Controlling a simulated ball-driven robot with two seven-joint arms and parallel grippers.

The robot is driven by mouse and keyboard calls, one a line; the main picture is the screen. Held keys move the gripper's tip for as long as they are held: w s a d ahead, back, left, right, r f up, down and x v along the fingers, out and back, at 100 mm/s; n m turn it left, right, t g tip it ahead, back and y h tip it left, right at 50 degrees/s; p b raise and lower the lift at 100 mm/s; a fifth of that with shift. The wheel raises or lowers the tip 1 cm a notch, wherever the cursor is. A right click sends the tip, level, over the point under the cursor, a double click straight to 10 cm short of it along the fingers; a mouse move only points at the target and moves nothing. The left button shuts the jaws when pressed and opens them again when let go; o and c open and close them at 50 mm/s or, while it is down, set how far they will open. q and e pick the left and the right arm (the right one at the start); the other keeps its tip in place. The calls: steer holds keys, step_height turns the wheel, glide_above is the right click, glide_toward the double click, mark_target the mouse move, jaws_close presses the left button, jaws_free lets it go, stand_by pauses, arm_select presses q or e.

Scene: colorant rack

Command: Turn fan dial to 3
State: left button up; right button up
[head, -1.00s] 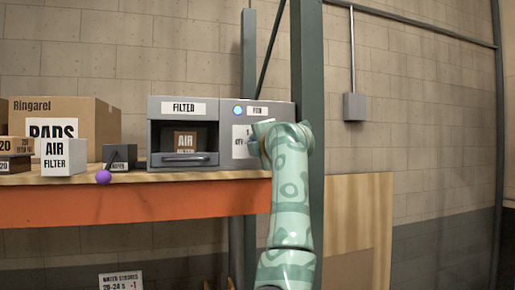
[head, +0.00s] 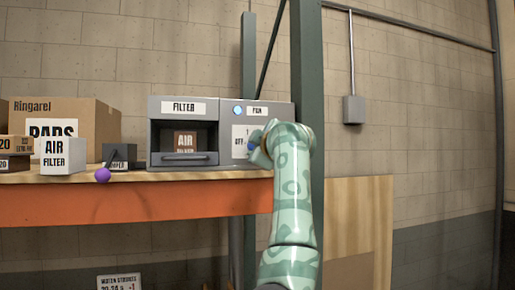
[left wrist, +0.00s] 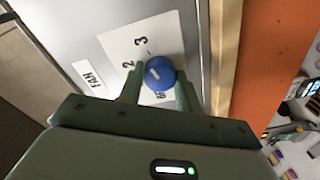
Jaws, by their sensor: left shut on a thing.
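The fan dial (left wrist: 161,72) is a round blue knob with a white mark, on a white plate (left wrist: 118,45) of a grey panel. The plate shows 2, 3 and a partly covered OFF. The white mark lies left of the knob's middle; its exact setting is hard to tell. My left gripper (left wrist: 158,90) is shut on the dial, one finger on each side. In the head view the left gripper (head: 260,151) is at the panel's lower right, mostly hidden by my wrist. A FAN label (left wrist: 89,77) is on the panel. My right gripper is not in view.
The filter box (head: 183,163) stands left of the fan panel (head: 228,137). A small dark box with a purple ball-ended lever (head: 103,175) and cartons (head: 107,118) are further left. A green post (head: 308,80) stands close to the right of the panel.

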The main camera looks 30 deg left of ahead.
arm_select(q)
steer(key=shift+f+m, duration=0.1)
steer(key=shift+m, duration=0.2)
steer(key=o, duration=1)
steer(key=shift+d, duration=0.1)
steer(key=b+v, duration=0.8)
steer(key=v, duration=0.8)
steer(key=shift+d, duration=0.25)
steer(key=shift+a, duration=0.1)
